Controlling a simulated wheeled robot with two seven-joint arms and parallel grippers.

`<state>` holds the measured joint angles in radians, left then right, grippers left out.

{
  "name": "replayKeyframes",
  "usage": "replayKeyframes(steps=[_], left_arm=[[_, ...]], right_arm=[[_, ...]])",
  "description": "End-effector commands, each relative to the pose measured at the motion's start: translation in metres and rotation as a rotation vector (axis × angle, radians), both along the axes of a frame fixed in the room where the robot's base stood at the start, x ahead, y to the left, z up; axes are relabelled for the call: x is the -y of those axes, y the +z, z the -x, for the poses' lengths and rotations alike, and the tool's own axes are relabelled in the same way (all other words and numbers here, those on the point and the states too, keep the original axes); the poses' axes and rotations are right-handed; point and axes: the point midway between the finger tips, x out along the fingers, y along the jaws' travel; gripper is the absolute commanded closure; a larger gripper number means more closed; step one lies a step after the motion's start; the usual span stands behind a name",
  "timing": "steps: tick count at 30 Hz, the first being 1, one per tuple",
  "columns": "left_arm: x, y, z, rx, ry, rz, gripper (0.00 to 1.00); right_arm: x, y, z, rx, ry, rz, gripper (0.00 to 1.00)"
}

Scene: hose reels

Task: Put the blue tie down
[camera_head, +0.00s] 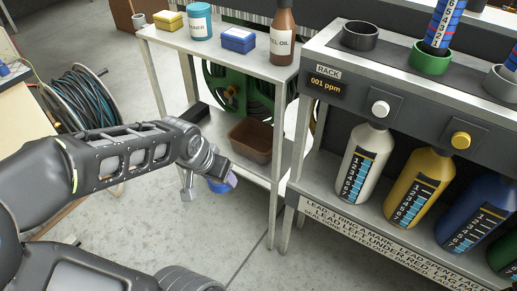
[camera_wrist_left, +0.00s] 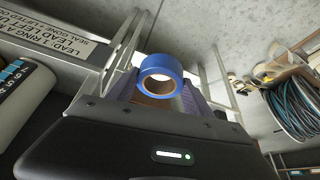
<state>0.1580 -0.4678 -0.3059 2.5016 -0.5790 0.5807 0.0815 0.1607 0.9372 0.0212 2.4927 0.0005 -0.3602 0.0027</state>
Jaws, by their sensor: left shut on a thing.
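The blue tie shows as a blue ring with a brown inner face (camera_wrist_left: 161,69) in the left wrist view. It sits between the fingers of my left gripper (camera_wrist_left: 158,92), which is shut on it. In the head view the left gripper (camera_head: 211,186) is in front of the small shelf table, with grey floor below it. The ring appears clear of any surface. My right gripper is in neither view.
A brown bin (camera_head: 252,138) stands on the table's lower shelf. The tabletop (camera_head: 215,50) holds a yellow box, a blue-lidded box, a can and an oil bottle. A rack (camera_head: 385,75) with several bottles is at right. A hose reel (camera_head: 85,100) stands at left.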

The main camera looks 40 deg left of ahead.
Motion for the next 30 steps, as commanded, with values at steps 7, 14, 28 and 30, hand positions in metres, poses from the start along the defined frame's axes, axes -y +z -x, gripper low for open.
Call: replayKeyframes(steps=[7,14,28,30], left_arm=[[-0.001,-0.004,-0.004,0.022,0.0,-0.006,0.8],[-0.006,-0.018,-0.028,0.164,0.002,-0.036,0.8],[-0.017,-0.013,-0.07,0.286,0.002,-0.069,0.8],[-0.017,-0.015,-0.075,0.287,0.004,-0.061,0.8]], right_arm=[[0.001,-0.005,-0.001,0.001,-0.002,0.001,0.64],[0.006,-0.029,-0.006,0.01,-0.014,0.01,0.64],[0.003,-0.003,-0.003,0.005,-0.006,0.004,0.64],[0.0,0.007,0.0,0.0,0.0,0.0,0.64]])
